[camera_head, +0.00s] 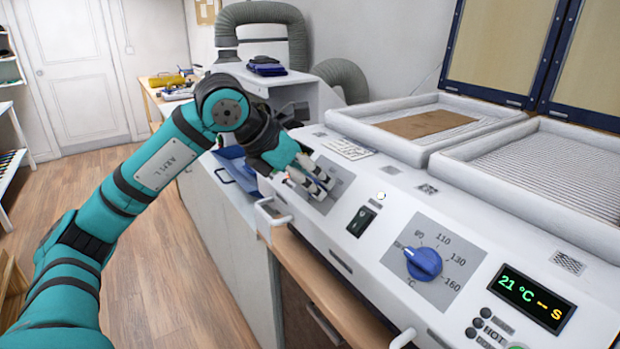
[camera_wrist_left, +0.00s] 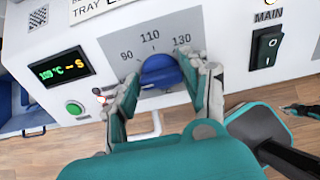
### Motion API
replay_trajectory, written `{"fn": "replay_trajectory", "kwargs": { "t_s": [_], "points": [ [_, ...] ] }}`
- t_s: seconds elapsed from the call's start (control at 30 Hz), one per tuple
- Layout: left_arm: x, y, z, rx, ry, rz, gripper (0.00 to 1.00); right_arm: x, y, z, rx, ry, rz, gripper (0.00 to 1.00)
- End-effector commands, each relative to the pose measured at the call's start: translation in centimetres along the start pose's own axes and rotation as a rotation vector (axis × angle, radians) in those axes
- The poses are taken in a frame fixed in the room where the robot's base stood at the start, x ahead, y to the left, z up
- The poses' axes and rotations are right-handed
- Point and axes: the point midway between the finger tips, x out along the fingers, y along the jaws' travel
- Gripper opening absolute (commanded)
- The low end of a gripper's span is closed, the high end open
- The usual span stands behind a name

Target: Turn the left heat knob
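The left heat knob (camera_wrist_left: 158,72) is blue and sits on a grey dial plate (camera_wrist_left: 118,46) marked 90, 110 and 130. My left gripper (camera_head: 318,184) is at this knob, and in the head view it mostly hides it. The knob's pointer mark is not clear. A teal and dark part at the right edge of the left wrist view may be my right gripper (camera_wrist_left: 298,108); its fingers are too small to judge.
A second blue knob (camera_head: 423,262) is on the right. The main switch (camera_head: 361,220) lies between the knobs. The left display (camera_wrist_left: 61,67) reads about 109 °C, the right display (camera_head: 533,297) 21 °C. A white handle (camera_head: 271,212) juts out in front.

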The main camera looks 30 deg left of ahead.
Motion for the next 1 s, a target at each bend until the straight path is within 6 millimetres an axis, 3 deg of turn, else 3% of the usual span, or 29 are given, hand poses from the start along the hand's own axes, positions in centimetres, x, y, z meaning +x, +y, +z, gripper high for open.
{"fn": "replay_trajectory", "kwargs": {
  "t_s": [0.03, 0.13, 0.47, 0.57, 1.0],
  "points": [
    [0.0, 0.0, 0.0, 0.000, -0.001, 0.001, 0.54, 0.0, 0.0, 0.0, 0.000, 0.000, 0.000, 0.00],
    [0.0, 0.0, 0.0, 0.001, 0.000, 0.000, 0.67, 0.0, -0.1, 0.0, 0.000, 0.000, -0.001, 0.00],
    [-0.4, 0.0, 0.0, 0.002, 0.000, 0.000, 0.67, 0.0, -0.2, 0.1, 0.000, -0.001, -0.003, 0.00],
    [-1.5, 0.0, 0.1, 0.002, -0.002, 0.001, 0.67, 0.0, -0.2, 0.0, 0.000, -0.001, -0.002, 0.00],
    [-10.2, 0.1, 0.0, 0.001, -0.003, 0.002, 0.67, 0.0, -0.1, 0.0, 0.000, 0.000, -0.002, 0.00]
  ]
}}
